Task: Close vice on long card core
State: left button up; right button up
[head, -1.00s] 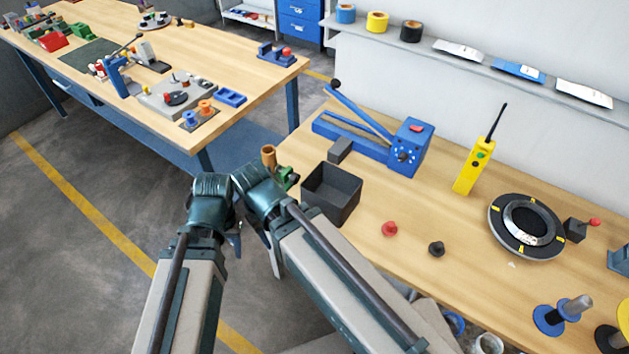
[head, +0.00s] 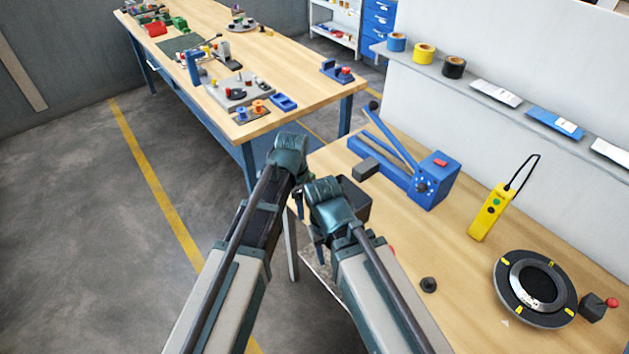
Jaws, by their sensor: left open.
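The vice and the long card core cannot be made out now; the bench corner where they stood is covered by my two grippers and forearms. My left gripper (head: 299,194) is over the near left corner of the right bench, with its fingers pointing down and mostly hidden. It is open, and I see nothing held in it. My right gripper (head: 318,238) is just right of it and nearer, at the bench's front edge, pointing down. Its fingertips are too dark and covered to tell whether they are apart.
A dark open bin (head: 356,201) is partly hidden behind my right gripper. A blue lever tool (head: 428,182), yellow handset (head: 488,214), black turntable (head: 512,302) and black knob (head: 428,285) are on the right bench (head: 460,285). A second bench (head: 296,62) stands farther back.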

pick_arm(q)
jog(key=w+d+r+m, duration=0.1)
jog(key=w+m, duration=0.5)
jog(key=w, duration=0.2)
jog(key=w+d+r+m+t+h+p, duration=0.1)
jog(key=w+m, duration=0.6)
jog(key=w, duration=0.2)
jog(key=shift+d+r+h+p, duration=0.2)
jog(key=shift+d+h+p, duration=0.05)
jog(key=shift+h+p, duration=0.05)
jog(key=shift+f, duration=0.1)
jog(key=b+x, duration=1.3)
jog(key=shift+f+b, duration=0.3)
jog(key=shift+s, duration=0.1)
